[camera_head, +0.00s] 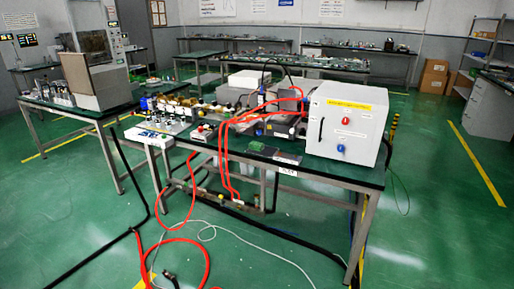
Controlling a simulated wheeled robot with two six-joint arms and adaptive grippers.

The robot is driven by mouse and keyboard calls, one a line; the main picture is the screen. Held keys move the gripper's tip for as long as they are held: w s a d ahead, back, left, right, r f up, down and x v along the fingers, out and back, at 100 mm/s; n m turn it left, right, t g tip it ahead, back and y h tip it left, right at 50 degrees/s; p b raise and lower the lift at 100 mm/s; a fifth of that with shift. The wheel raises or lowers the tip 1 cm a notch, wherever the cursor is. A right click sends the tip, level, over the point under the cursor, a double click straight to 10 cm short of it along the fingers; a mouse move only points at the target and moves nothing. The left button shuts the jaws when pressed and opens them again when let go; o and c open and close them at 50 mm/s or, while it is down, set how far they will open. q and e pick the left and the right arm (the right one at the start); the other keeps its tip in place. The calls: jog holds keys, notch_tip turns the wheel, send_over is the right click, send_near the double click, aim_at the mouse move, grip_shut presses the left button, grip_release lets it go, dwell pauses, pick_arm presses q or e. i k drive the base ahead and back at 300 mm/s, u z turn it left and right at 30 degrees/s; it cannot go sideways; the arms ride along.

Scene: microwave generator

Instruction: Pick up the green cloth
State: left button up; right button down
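A small green piece (257,146) lies near the front edge of the dark-topped table (330,175), left of the white microwave box. It looks like the green cloth, but it is too small to be sure. A dark flat thing (287,157) lies just right of it. Neither of my grippers shows in the head view.
The white box (344,124) with a red and a blue knob fills the table's right end. Red hoses (226,140) loop over the front edge to the floor, left of the green piece. Metal fittings (175,106) crowd the left end. Black hose (143,220) lies on the floor.

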aim_at(255, 146)
jog(key=u, duration=0.45)
jog(key=i, duration=1.7)
jog(key=u, duration=0.3)
